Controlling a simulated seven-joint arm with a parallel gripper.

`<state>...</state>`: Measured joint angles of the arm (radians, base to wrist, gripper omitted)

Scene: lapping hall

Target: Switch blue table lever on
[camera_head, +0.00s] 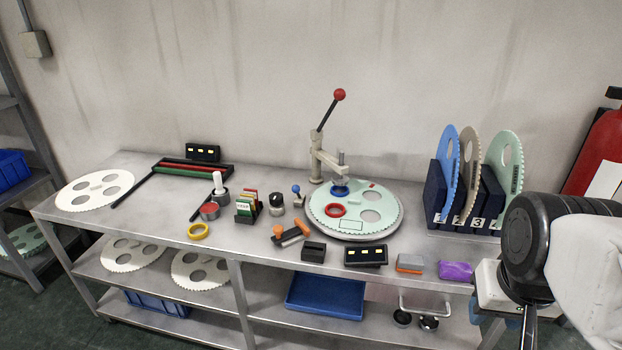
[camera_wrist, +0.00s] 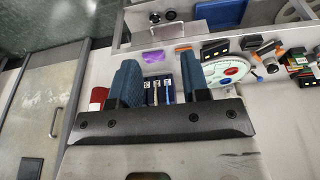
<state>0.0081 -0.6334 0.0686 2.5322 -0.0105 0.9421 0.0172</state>
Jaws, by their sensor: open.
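A small lever with a blue ball knob (camera_head: 296,189) stands on the bench, left of the round pale green disc (camera_head: 385,228). Its base is small and dark, and I cannot tell which way its on side lies. In the wrist view, a small blue spot (camera_wrist: 256,78) beside the disc may be this knob; it is too small to be sure. My gripper (camera_wrist: 160,62) is open and empty, its two dark blue fingers apart. It is at the far right of the bench, well away from the lever. In the head view my arm shows at the right edge; its fingertips are not clear.
A press with a red-ball handle (camera_head: 339,95) stands behind the disc. An orange-knobbed tool (camera_head: 278,231), a card holder (camera_head: 246,211) and a dark round-topped item (camera_head: 276,204) crowd the lever. A rack (camera_head: 436,195) with upright discs stands between my arm and the press.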

